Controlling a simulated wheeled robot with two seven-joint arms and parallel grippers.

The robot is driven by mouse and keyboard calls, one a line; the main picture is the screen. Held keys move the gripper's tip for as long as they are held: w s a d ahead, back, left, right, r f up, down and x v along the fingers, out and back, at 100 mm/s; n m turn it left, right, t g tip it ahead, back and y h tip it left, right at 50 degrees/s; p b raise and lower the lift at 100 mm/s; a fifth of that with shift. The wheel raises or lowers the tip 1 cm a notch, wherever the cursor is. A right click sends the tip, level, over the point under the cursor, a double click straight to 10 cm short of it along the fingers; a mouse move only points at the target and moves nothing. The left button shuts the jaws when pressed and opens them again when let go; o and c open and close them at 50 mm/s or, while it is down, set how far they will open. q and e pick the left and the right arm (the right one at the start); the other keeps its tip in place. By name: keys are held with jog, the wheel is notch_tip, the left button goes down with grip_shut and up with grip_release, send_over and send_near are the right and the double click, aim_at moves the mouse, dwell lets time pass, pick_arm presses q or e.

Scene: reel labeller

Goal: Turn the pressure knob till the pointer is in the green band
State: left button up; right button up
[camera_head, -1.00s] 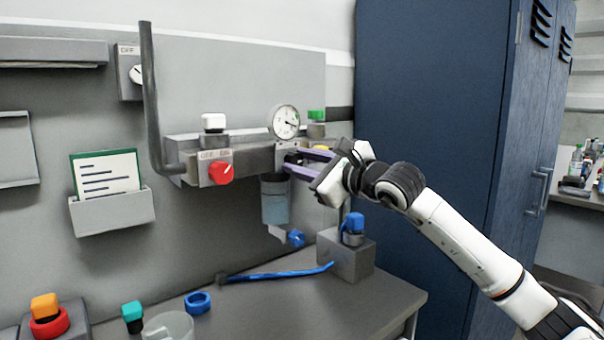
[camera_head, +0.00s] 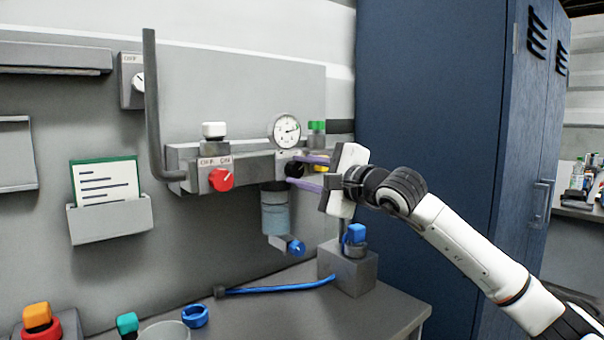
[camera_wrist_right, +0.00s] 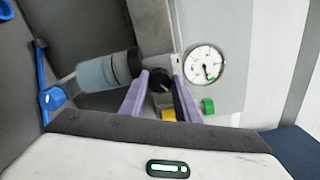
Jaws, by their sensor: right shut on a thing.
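The pressure knob (camera_head: 293,170) is a dark round knob on the front of the grey regulator block. My right gripper (camera_head: 306,170) is shut on it, its purple fingers on either side. In the right wrist view the knob (camera_wrist_right: 160,77) sits between the fingertips of the gripper (camera_wrist_right: 161,80). The round white gauge (camera_head: 286,131) is above the knob, its dark pointer toward the right side. In the right wrist view the gauge (camera_wrist_right: 204,65) has a small green mark near its rim. I cannot tell whether the pointer lies in the green band. My left gripper is out of view.
A red OFF/ON knob (camera_head: 221,180) is left of the gripper, and a clear bowl (camera_head: 275,212) hangs below the block. A grey stand with a blue cap (camera_head: 356,233) is under my wrist. A blue locker (camera_head: 430,130) stands to the right.

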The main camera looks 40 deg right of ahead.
jog(key=shift+f, duration=0.1)
jog(key=o, duration=1)
jog(key=shift+o, duration=0.2)
jog(key=shift+s, duration=0.1)
jog(key=s+b, duration=0.5)
jog(key=s, duration=0.5)
jog(key=shift+d, duration=0.35)
